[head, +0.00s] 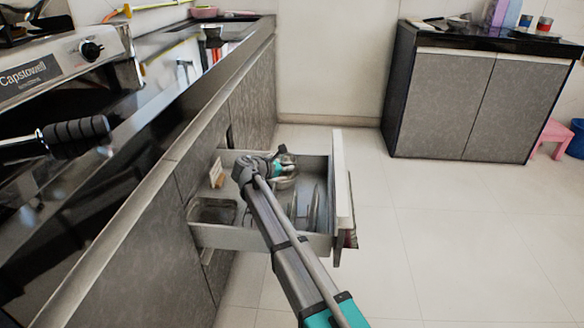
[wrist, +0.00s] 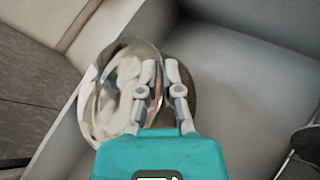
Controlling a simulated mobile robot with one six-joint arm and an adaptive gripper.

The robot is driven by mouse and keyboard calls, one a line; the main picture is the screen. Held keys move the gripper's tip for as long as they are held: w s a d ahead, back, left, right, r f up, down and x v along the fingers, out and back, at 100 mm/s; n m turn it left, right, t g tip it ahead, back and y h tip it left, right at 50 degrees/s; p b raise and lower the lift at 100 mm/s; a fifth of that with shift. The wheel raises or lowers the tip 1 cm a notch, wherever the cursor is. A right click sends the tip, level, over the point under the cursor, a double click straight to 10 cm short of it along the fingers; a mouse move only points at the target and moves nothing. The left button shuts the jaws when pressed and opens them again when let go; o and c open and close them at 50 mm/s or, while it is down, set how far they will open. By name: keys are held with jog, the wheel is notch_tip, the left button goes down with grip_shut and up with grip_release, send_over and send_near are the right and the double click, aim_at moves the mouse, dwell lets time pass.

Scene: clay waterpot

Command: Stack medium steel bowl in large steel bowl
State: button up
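My gripper (wrist: 160,68) reaches down into the open drawer (head: 264,242). In the wrist view its two fingers are close together, with the rim of a shiny steel bowl (wrist: 118,88) between them. This bowl, which looks like the medium one, sits tilted. Another steel bowl surface (wrist: 186,92), seemingly the large bowl, shows behind and to the right of the fingers. The two overlap in this view, and I cannot tell whether one rests inside the other. In the head view a steel bowl (head: 286,182) shows just below my gripper (head: 279,163), partly hidden by my arm.
The drawer also holds upright plates (head: 314,208) and a rectangular container (head: 213,211) at its near left. The drawer front (head: 342,190) stands out over clear tiled floor (head: 440,240). The dark counter (head: 150,125) runs along the left.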

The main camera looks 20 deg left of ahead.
jog(key=o, duration=0.4)
jog(key=shift+r, duration=0.2)
jog(key=shift+r+p, duration=0.65)
jog(key=shift+p, duration=0.15)
jog(key=p+v, duration=0.4)
jog(key=v, duration=0.8)
jog(key=shift+f, duration=0.15)
